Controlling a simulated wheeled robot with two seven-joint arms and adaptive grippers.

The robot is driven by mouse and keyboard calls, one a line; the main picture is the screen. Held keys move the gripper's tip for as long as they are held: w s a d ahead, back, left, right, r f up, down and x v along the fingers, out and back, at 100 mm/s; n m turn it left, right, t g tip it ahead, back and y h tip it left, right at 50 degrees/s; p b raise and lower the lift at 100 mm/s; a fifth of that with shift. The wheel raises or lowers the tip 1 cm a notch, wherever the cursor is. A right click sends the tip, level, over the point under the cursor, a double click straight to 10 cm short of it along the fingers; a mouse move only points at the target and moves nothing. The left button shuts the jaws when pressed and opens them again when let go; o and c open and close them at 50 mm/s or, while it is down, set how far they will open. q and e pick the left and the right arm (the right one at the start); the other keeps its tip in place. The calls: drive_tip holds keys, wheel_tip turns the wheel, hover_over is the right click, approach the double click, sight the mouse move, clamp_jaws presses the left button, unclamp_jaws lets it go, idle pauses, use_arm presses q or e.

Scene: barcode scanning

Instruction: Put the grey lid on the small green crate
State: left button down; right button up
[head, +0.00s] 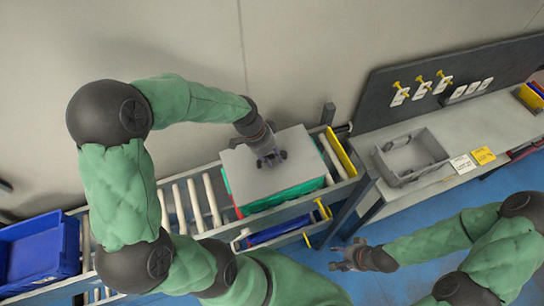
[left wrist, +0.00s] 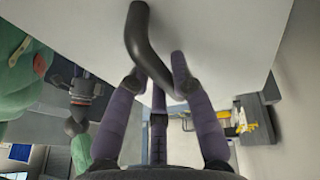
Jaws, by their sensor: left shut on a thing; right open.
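The flat grey lid (head: 252,180) is over the small green crate (head: 287,194) in the head view. I cannot tell whether lid and crate touch. My left gripper (head: 272,160) is above the lid, shut on its dark handle. In the left wrist view the fingers (left wrist: 158,85) close around the bent dark handle (left wrist: 137,30) on the pale lid surface (left wrist: 225,35). My right gripper (head: 343,258) is open and empty, lower right of the crate.
The crate sits on a roller conveyor (head: 190,203) with side rails. A blue crate (head: 40,250) stands at the far left. A grey tray (head: 412,158) and cards lie on the bench. Blue floor (head: 375,285) is below.

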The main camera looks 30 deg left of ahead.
use_arm(q)
drive_tip(key=c, duration=1)
unclamp_jaws()
drive_tip(key=shift+r, duration=0.1)
drive_tip(key=shift+r+p, duration=2.7)
drive_tip(key=shift+r, duration=1.75)
drive_tip(key=shift+f, duration=0.1)
